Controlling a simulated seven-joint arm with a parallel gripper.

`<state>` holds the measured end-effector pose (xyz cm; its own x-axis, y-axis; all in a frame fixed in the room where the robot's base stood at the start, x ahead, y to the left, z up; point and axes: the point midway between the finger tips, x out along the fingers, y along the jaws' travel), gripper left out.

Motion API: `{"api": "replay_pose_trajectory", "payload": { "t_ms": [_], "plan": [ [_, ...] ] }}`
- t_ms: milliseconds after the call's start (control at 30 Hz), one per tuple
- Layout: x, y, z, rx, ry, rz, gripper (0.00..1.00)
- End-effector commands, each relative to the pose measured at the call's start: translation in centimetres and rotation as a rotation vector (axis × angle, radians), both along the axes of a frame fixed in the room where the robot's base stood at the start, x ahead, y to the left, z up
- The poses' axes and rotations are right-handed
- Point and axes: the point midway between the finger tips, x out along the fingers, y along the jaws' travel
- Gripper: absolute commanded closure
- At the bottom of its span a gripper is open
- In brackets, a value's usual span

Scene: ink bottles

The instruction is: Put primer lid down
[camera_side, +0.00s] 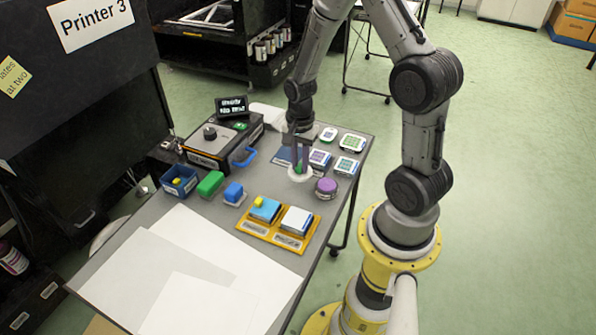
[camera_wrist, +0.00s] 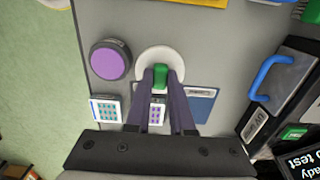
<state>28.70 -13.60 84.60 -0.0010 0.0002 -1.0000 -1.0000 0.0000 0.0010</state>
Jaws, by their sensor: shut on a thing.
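The primer lid appears to be the white round disc (camera_side: 301,177) with a green knob. It also shows in the wrist view (camera_wrist: 147,60), its green knob (camera_wrist: 160,78) between the fingers. My gripper (camera_side: 300,168) points down over the table and is shut on the knob; it also shows in the wrist view (camera_wrist: 161,74). I cannot tell whether the disc touches the table. A round purple-topped container (camera_side: 326,186) stands close beside the disc; it also shows in the wrist view (camera_wrist: 109,60). A blue mat (camera_wrist: 203,104) lies near the fingers.
Small white trays with coloured wells (camera_side: 348,166) stand behind. An orange holder (camera_side: 258,232) with two pads is in front. A green block (camera_side: 210,183), a blue block (camera_side: 233,192), a blue bin (camera_side: 179,181) and a black machine (camera_side: 223,140) are left. White sheets (camera_side: 185,270) cover the front.

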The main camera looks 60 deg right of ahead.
Motion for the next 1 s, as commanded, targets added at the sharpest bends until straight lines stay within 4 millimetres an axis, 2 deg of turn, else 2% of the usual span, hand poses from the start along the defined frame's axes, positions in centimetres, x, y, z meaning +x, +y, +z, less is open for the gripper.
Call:
{"api": "replay_pose_trajectory", "payload": {
  "t_ms": [167,400,800,833,1000],
  "plan": [
    [0.7,-0.4,-1.1,0.0,0.001,0.0,1.0],
    [0.7,-0.3,-3.9,0.001,0.001,0.0,1.0],
    [0.8,-0.4,-4.3,0.0,0.0,0.0,1.0],
    [0.8,-0.4,-4.4,0.0,-0.001,0.0,0.77],
    [0.8,-0.4,-4.3,0.0,-0.001,0.0,0.49]
  ]
}}
